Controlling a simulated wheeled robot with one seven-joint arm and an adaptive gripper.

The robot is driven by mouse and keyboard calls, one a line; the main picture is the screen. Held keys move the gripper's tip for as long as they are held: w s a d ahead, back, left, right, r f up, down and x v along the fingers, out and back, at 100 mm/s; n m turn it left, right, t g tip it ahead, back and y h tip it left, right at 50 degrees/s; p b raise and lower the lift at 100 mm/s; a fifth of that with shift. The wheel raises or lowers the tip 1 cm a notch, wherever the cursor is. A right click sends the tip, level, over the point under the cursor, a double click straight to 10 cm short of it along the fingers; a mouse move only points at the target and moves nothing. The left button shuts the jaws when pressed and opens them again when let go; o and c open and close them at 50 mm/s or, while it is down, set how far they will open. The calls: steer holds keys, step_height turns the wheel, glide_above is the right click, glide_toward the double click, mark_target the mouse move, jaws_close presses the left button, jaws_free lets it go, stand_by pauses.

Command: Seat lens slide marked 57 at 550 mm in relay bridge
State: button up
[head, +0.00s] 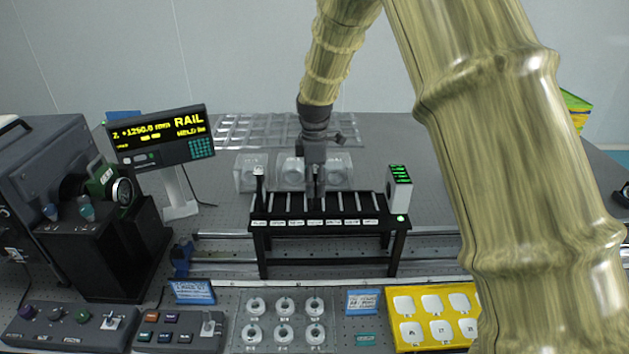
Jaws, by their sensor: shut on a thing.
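The relay bridge (332,233) is a black raised stand with a row of slots across its top and small white labels along its front edge. The labels are too small to read. My gripper (316,190) points straight down over the middle of the bridge, with its fingertips close above or at the slots. It is shut on what looks like the dark, narrow lens slide, which is mostly hidden by the fingers. No 57 mark can be read. I cannot tell whether the slide touches the bridge.
Clear blocks (250,173) stand behind the bridge. A lit box (399,187) is at its right end and a dark post (259,183) at its left. A rail display (160,137) stands left. Round parts (284,306) and a yellow tray (395,338) lie in front.

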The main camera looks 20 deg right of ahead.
steer(key=o, duration=1.2)
steer(key=shift+o, duration=0.5)
steer(key=shift+r, duration=0.2)
steer(key=shift+r+p, duration=3.55)
steer(key=shift+r, duration=1.1)
steer(key=shift+r, duration=0.1)
